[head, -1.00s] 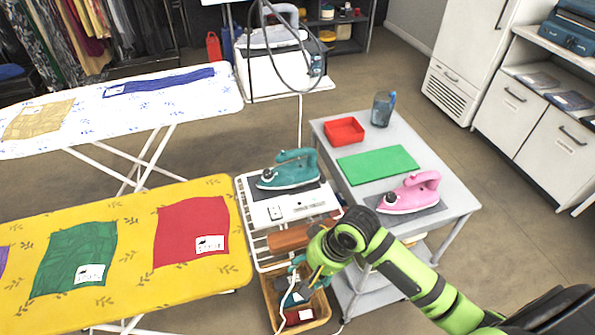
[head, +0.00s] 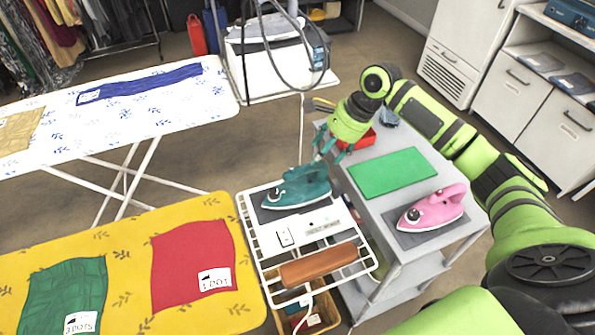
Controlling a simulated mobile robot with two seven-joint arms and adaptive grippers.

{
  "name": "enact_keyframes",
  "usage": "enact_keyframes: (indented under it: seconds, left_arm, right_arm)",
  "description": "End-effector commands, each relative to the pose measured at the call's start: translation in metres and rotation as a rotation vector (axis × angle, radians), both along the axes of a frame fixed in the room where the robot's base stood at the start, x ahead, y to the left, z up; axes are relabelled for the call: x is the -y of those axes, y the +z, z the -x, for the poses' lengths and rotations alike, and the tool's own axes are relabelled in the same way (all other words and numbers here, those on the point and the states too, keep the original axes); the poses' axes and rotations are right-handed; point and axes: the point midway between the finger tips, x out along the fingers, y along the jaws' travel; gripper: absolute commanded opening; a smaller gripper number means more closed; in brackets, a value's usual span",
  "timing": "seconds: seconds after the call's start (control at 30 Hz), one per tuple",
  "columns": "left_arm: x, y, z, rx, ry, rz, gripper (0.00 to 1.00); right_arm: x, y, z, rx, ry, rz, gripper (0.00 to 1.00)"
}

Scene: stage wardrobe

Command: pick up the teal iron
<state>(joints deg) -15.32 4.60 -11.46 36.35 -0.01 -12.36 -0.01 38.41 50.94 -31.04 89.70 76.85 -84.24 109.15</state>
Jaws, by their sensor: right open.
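The teal iron (head: 297,190) sits on a dark pad on the white wire rack stand (head: 250,240), at the end of the yellow ironing board. My right gripper (head: 329,152) is open just above and behind the iron's right end, with its teal fingers pointing down. In the picture the fingers come close to the iron's handle; I cannot tell whether they touch it. My left gripper is not in view.
A grey cart (head: 450,148) right of the rack holds a green mat (head: 388,172), a pink iron (head: 436,206) and a red tray (head: 368,139), partly hidden by my arm. A brown roll (head: 318,266) lies on the rack's front. The yellow ironing board (head: 128,245) stands left.

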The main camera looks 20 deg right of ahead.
Motion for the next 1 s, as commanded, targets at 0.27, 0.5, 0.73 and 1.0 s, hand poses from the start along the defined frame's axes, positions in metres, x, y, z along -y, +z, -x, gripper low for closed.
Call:
enact_keyframes:
  seconds: [0.27, 0.5, 0.73, 1.0]
  left_arm:
    - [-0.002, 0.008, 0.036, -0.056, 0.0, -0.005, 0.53]
    - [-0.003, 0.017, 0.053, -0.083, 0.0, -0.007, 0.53]
    - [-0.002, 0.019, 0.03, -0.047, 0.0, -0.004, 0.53]
    - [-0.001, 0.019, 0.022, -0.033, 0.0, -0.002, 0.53]
  right_arm:
    - [-0.012, -0.022, -0.004, -0.005, -0.002, -0.002, 0.64]
    - [-0.028, -0.053, -0.01, -0.004, -0.002, -0.002, 0.64]
    - [-0.031, -0.063, -0.012, 0.0, -0.001, 0.002, 0.64]
    - [-0.03, -0.062, -0.012, -0.001, -0.001, 0.001, 0.04]
